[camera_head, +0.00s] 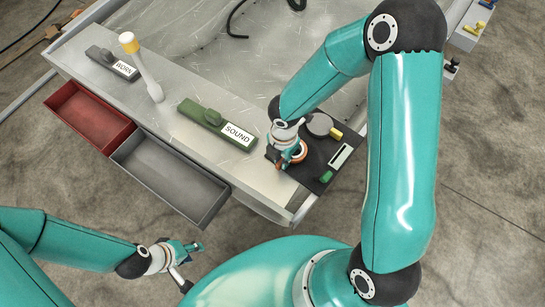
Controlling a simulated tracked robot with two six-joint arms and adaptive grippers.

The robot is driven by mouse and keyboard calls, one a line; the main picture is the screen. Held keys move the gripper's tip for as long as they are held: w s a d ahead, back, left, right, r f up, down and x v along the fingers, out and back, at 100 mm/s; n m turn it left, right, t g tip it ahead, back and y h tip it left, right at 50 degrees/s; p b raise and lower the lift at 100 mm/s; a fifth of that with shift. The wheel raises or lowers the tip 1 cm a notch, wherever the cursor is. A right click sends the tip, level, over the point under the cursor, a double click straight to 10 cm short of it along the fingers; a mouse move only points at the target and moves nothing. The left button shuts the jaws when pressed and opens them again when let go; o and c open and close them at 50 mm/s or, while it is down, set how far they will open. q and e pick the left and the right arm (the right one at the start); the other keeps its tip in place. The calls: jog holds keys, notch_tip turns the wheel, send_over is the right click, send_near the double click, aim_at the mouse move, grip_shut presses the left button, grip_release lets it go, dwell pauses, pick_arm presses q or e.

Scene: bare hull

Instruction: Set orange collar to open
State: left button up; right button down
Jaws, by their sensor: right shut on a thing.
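The orange collar (299,154) sits on a dark panel (318,186) at the right end of the metal bench, partly hidden by my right gripper. My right gripper (285,160) is over the collar, shut on it. The collar's setting cannot be read from here. My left gripper (190,262) is away from the bench, low at the left of the picture, over the floor. Its fingers look spread apart, with nothing between them.
The bench (183,140) carries a grey block labelled WORN (112,63), a green block labelled SOUND (217,124) and a white post with a yellow top (129,42). A red drawer (88,116) and a grey drawer (170,177) stand open at its front. A round dark part (320,124) is beside the collar.

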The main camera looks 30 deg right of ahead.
jog(key=shift+s, duration=0.35)
jog(key=c, duration=1.1)
grip_release()
jog(key=shift+w, duration=0.1)
jog(key=shift+r, duration=0.1)
jog(key=shift+w+r, duration=0.1)
jog(key=shift+r, duration=0.2)
notch_tip(320, 180, up, 11)
jog(key=shift+r, duration=0.1)
